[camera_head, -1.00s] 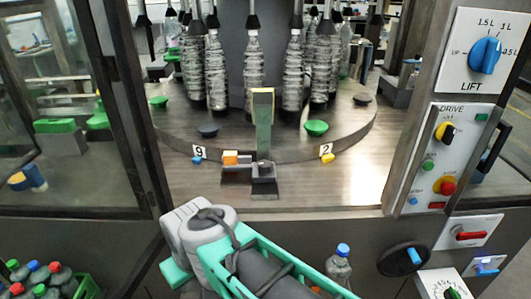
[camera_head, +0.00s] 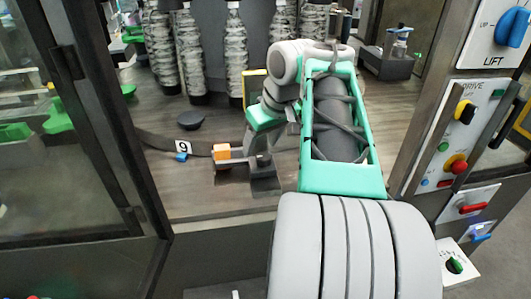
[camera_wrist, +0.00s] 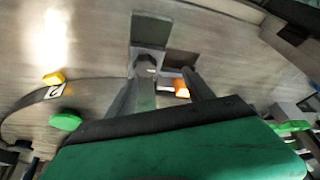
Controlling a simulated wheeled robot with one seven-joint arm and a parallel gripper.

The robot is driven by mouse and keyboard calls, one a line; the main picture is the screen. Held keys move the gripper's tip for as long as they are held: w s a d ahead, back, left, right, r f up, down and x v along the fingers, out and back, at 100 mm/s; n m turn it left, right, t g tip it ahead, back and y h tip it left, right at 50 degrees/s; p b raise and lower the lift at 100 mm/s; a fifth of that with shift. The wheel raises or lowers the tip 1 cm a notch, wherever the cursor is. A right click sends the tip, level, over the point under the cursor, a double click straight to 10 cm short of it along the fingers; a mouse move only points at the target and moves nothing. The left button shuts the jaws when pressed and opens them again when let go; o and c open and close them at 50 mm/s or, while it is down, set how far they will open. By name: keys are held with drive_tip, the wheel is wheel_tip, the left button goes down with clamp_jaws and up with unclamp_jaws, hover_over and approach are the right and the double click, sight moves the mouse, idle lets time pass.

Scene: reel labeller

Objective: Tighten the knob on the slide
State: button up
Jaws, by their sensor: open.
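The slide (camera_head: 262,170) is a grey metal block on a dark plate at the machine's front edge, with an upright post (camera_head: 255,88) behind it. An orange block (camera_head: 222,152) sits at its left. In the wrist view the slide's metal block (camera_wrist: 148,58) and orange block (camera_wrist: 181,88) show close ahead. A small dark rounded piece on the slide may be the knob; I cannot tell for sure. My gripper (camera_wrist: 160,76) is open, its fingers pointing at the slide on either side of its middle. In the head view my gripper (camera_head: 262,142) partly hides the slide and post.
Bottles (camera_head: 190,55) stand on the round table behind. A number 9 plate (camera_head: 189,148) with a blue tab lies left of the slide. A number 2 plate (camera_wrist: 55,91) and green disc (camera_wrist: 66,121) show in the wrist view. The control panel (camera_head: 465,130) stands at right.

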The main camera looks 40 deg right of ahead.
sight(264, 156)
drive_tip(key=d+f, duration=0.1)
drive_tip(key=f, duration=0.1)
drive_tip(key=w+f+b, duration=0.1)
drive_tip(key=f, duration=0.1)
drive_tip(key=w+d+f, duration=0.1)
drive_tip(key=f, duration=0.1)
drive_tip(key=shift+d+b, duration=0.3)
drive_tip(key=shift+b, duration=0.05)
drive_tip(key=shift+c, duration=0.4)
clamp_jaws()
